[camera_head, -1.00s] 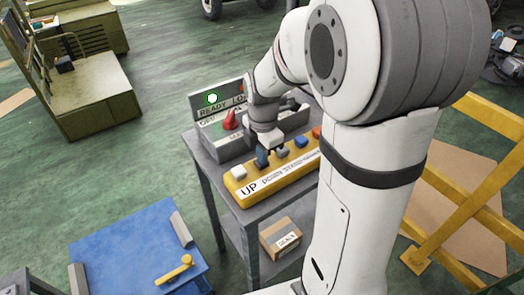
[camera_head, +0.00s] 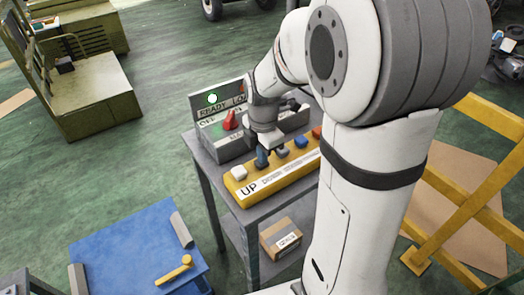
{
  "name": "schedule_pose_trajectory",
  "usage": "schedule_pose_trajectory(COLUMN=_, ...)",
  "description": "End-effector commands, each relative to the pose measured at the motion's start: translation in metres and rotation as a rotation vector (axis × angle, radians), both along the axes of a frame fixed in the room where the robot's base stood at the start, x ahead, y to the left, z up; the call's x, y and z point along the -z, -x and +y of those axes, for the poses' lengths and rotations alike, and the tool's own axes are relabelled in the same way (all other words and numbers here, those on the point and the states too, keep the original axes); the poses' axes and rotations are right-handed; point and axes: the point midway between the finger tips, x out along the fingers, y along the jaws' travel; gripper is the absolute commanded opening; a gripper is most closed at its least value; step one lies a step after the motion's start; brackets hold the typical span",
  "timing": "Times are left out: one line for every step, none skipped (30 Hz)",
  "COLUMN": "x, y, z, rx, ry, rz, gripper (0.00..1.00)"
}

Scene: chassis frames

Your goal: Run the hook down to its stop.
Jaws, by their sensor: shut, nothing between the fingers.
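A yellow control box (camera_head: 296,181) lies on a grey cart, with a row of buttons along its top. A white button (camera_head: 239,172) sits at the left end, above the label "UP"; the smaller lettering to its right, starting like "DOWN", is hard to read. A dark blue button (camera_head: 262,160) is second in the row. My gripper (camera_head: 268,151) is shut and points down over this button, partly covering it; I cannot tell whether it touches. Further right are a grey button (camera_head: 281,151), a blue button (camera_head: 300,142) and an orange one (camera_head: 317,132). No hook is in view.
A cardboard box (camera_head: 279,239) sits on the lower shelf. A blue table (camera_head: 125,240) stands left, a yellow barrier (camera_head: 440,222) right.

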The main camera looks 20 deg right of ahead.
Motion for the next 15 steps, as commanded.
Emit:
schedule_pose_trajectory(x=0.016, y=0.008, z=0.000, rx=0.000, ry=0.000, rz=0.033, gripper=0.00)
schedule_pose_trajectory(x=0.016, y=0.008, z=0.000, rx=0.000, ry=0.000, rz=0.033, gripper=0.00)
schedule_pose_trajectory(x=0.016, y=0.008, z=0.000, rx=0.000, ry=0.000, rz=0.033, gripper=0.00)
schedule_pose_trajectory(x=0.016, y=0.008, z=0.000, rx=0.000, ry=0.000, rz=0.033, gripper=0.00)
schedule_pose_trajectory(x=0.016, y=0.008, z=0.000, rx=0.000, ry=0.000, rz=0.033, gripper=0.00)
schedule_pose_trajectory(x=0.016, y=0.008, z=0.000, rx=0.000, ry=0.000, rz=0.033, gripper=0.00)
schedule_pose_trajectory(x=0.016, y=0.008, z=0.000, rx=0.000, ry=0.000, rz=0.033, gripper=0.00)
schedule_pose_trajectory(x=0.016, y=0.008, z=0.000, rx=0.000, ry=0.000, rz=0.033, gripper=0.00)
schedule_pose_trajectory(x=0.016, y=0.008, z=0.000, rx=0.000, ry=0.000, rz=0.032, gripper=0.00)
schedule_pose_trajectory(x=0.015, y=0.008, z=0.000, rx=0.000, ry=0.000, rz=0.032, gripper=0.00)
schedule_pose_trajectory(x=0.015, y=0.008, z=0.000, rx=0.000, ry=0.000, rz=0.032, gripper=0.00)
schedule_pose_trajectory(x=0.012, y=0.008, z=0.000, rx=0.000, ry=-0.001, rz=0.031, gripper=0.00)
schedule_pose_trajectory(x=0.010, y=0.008, z=0.000, rx=0.000, ry=0.000, rz=0.029, gripper=0.00)
schedule_pose_trajectory(x=0.007, y=0.008, z=0.000, rx=0.000, ry=0.000, rz=0.028, gripper=0.00)
schedule_pose_trajectory(x=0.001, y=0.008, z=0.000, rx=0.000, ry=0.000, rz=0.026, gripper=0.00)
